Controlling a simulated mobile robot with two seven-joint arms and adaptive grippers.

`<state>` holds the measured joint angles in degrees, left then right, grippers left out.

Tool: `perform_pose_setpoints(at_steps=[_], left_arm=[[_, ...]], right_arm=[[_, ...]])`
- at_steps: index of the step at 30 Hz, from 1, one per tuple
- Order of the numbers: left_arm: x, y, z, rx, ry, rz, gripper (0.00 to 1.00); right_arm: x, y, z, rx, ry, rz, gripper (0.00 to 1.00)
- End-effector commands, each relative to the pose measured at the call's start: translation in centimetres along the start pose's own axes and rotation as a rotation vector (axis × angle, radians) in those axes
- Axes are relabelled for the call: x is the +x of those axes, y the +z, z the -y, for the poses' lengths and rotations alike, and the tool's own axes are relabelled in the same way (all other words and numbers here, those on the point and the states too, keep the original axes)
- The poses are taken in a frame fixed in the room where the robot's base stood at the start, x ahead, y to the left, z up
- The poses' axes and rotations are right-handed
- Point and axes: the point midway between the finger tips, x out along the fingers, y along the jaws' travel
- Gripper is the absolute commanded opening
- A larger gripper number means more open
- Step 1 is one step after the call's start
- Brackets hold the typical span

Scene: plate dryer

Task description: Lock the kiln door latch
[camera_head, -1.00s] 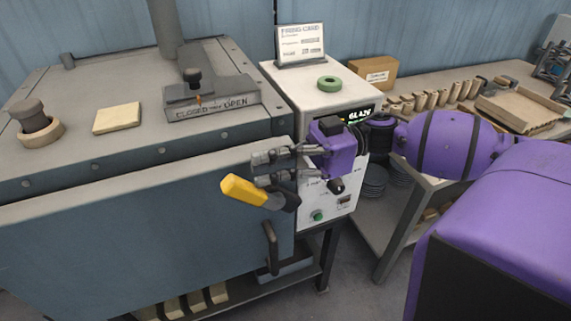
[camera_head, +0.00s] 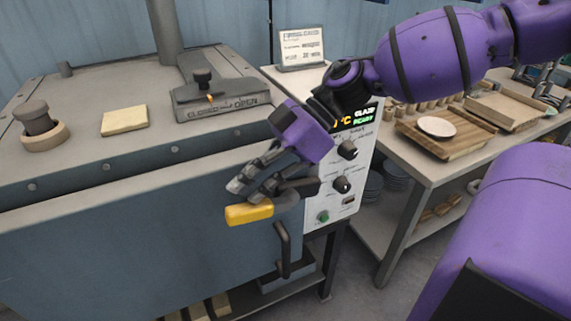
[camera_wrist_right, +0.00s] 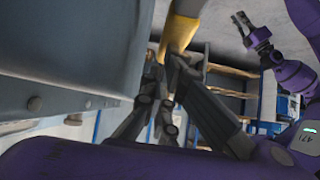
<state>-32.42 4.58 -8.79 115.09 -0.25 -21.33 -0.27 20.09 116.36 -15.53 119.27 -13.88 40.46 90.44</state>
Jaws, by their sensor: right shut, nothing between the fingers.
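The kiln door latch is a lever with a yellow grip (camera_head: 249,214) at the front right edge of the blue-grey kiln (camera_head: 130,250). The grip points left, its free end slightly lower than its dark pivot end. My right gripper (camera_head: 240,190) is just above the grip, fingers shut with nothing between them, pointing down-left. In the right wrist view the yellow grip (camera_wrist_right: 182,32) lies just beyond the fingertips; I cannot tell whether they touch it. My left gripper (camera_wrist_right: 240,20) shows small at the upper right of that view, fingers apart and empty.
A dark vertical door handle (camera_head: 283,249) is below the latch. The white control box (camera_head: 345,175) with knobs stands close at the right. A damper plate marked closed and open (camera_head: 222,107) is on the kiln top. A table (camera_head: 400,150) with a plate (camera_head: 436,127) stands further right.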

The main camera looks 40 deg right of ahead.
Motion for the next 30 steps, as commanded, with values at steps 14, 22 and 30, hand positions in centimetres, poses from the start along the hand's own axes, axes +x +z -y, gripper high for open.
perform_pose_setpoints(at_steps=[14,22,30], left_arm=[[1.6,1.6,-0.4,0.003,0.005,0.015,0.0],[1.6,1.4,-0.3,0.004,0.003,0.011,0.0],[1.5,1.4,-0.3,0.003,0.003,0.012,0.0]], right_arm=[[1.6,0.5,0.0,0.0,-0.002,0.15,0.0],[1.6,0.4,0.0,0.001,-0.001,0.153,0.0],[1.3,0.2,0.0,0.0,0.0,0.153,0.0]])
